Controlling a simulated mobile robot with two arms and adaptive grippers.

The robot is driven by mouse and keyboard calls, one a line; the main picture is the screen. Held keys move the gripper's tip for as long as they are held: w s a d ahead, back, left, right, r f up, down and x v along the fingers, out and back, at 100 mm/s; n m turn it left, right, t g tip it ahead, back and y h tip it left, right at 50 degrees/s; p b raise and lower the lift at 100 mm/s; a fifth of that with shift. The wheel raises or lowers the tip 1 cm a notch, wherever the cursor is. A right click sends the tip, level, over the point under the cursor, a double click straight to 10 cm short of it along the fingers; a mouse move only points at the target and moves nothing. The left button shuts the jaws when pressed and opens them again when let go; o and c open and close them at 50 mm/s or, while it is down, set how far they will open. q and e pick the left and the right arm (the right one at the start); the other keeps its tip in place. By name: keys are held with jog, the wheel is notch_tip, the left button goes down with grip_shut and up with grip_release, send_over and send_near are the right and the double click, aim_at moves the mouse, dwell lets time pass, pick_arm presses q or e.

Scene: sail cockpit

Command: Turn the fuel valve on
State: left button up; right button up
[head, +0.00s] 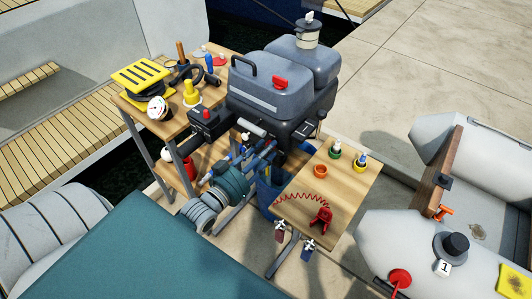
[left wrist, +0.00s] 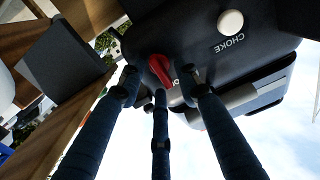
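The fuel valve appears to be the red lever (left wrist: 160,70) under the black motor housing in the left wrist view; a label beside it is mostly covered by a finger, so I cannot read its setting. My left gripper (left wrist: 159,84) has its dark blue fingers spread, with their tips around the lever and a gap on either side. I cannot tell whether a fingertip touches it. In the head view my left gripper (head: 256,150) is below the front of the grey outboard motor (head: 270,95), and the lever is hidden there. My right gripper is not in view.
A white choke knob (left wrist: 231,22) sits close to the lever. A wooden side table (head: 300,190) holds a red clip (head: 321,216) on a coiled cord and several small pots. A blue bucket (head: 268,192) stands below.

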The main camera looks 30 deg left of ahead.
pick_arm(q)
jog(key=shift+w, duration=0.25)
grip_shut()
